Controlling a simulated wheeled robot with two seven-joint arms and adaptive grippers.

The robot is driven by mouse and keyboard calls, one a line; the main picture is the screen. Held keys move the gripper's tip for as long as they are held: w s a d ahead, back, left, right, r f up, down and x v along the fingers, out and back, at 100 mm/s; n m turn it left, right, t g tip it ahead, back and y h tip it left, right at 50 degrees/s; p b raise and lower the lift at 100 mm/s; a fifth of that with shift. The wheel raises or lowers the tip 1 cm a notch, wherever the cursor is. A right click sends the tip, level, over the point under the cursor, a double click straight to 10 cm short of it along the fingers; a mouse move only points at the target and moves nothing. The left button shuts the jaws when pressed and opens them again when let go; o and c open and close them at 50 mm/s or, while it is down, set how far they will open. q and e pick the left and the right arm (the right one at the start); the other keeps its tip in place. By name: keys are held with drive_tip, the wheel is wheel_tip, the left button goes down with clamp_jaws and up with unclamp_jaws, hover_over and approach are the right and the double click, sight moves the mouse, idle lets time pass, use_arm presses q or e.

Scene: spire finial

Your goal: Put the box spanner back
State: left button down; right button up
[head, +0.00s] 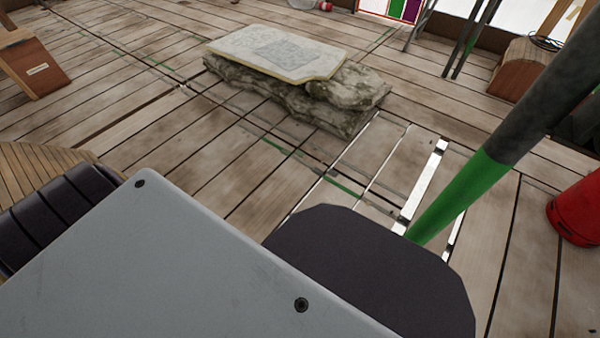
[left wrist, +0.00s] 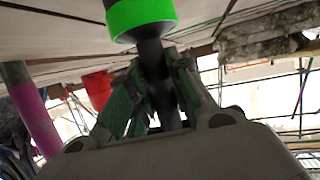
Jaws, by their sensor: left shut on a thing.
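My left gripper (left wrist: 152,100) shows in the left wrist view with its green-padded fingers shut on a dark shaft, which I take to be the box spanner (left wrist: 152,58). The shaft runs up from between the fingers to a wider, bright green band at the top of the view. The lower end of the shaft is hidden by the gripper.
A pale slab (head: 240,40) lies on rough stone (head: 350,95) on the plank deck. A dark pole with a green band (head: 460,195) slants across the right. A red container (head: 578,210) stands at the right edge. A purple-banded pole (left wrist: 36,120) stands left in the wrist view.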

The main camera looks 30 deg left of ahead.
drive_tip(key=shift+w+r, duration=0.1)
drive_tip(key=shift+r, duration=0.15)
use_arm(q)
drive_tip(key=c, duration=1.3)
unclamp_jaws()
use_arm(e)
drive_tip(key=shift+s+f, duration=0.2)
drive_tip(key=shift+f, duration=0.05)
use_arm(q)
drive_tip(key=p+v, duration=0.5)
drive_tip(key=v, duration=0.7)
use_arm(e)
drive_tip(key=shift+g+h, duration=0.3)
drive_tip(key=r, duration=0.4)
drive_tip(key=shift+s+d+r, duration=0.1)
drive_tip(key=shift+d+r, duration=0.15)
drive_tip(key=shift+d, duration=0.15)
use_arm(q)
drive_tip(key=shift+r, duration=0.15)
use_arm(e)
drive_tip(key=shift+s, duration=0.15)
